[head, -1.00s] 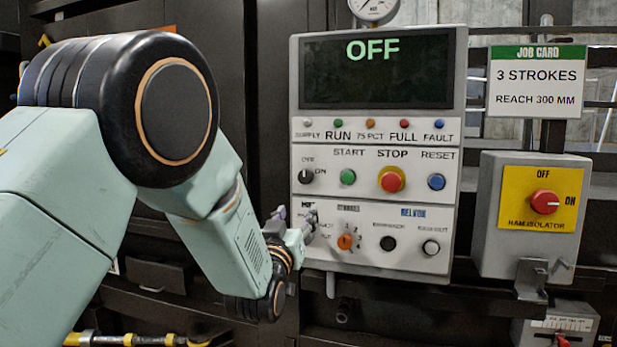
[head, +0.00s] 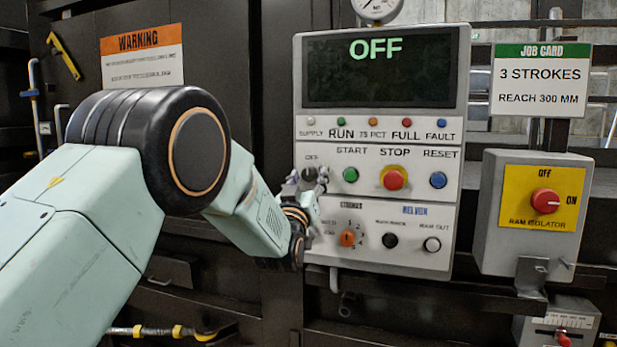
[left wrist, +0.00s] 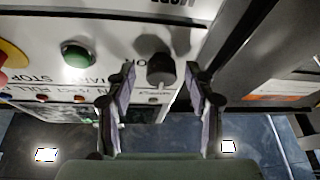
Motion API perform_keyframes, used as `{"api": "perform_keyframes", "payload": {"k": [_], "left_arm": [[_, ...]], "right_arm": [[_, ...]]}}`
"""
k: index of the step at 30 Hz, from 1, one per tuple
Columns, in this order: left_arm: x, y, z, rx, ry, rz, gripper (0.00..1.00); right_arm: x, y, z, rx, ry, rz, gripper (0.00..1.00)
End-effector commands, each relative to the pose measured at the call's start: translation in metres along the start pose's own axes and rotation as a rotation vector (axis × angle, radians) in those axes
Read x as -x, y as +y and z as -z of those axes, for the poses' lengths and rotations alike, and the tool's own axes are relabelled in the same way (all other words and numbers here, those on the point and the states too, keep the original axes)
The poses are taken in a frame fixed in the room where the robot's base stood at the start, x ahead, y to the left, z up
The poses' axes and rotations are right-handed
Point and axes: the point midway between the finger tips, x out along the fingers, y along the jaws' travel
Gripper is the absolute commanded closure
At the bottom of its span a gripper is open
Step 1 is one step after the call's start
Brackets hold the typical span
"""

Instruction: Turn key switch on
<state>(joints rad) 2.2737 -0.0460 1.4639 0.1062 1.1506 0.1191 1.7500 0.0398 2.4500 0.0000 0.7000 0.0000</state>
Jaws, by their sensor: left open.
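The key switch shows in the left wrist view as a dark round knob (left wrist: 161,70) on the light panel, between the two open fingers of my left gripper (left wrist: 160,85). I cannot tell whether either finger touches it. In the head view my left gripper (head: 306,180) is at the left edge of the control panel (head: 465,200), beside the OFF label, and hides most of the switch. The display (head: 380,75) reads OFF. My right gripper is not in view.
The green START button (head: 350,174) is just right of the gripper, with the red STOP button (head: 395,178) and blue RESET button (head: 438,179) farther right. The orange strokes selector (head: 347,238) is below. The ram isolator box (head: 490,225) stands at right.

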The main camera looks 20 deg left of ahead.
Motion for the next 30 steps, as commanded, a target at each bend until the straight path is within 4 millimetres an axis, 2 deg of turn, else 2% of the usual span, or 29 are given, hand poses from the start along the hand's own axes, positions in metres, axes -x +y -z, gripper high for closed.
{"api": "perform_keyframes", "payload": {"k": [11, 30], "left_arm": [[-0.0017, 0.0013, 0.0004, 0.0, 0.0, 0.0, 0.47], [-0.0015, 0.0008, 0.0, 0.0, -0.001, 0.001, 1.0]], "right_arm": [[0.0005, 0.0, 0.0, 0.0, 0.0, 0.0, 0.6], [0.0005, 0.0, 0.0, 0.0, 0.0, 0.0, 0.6]]}}
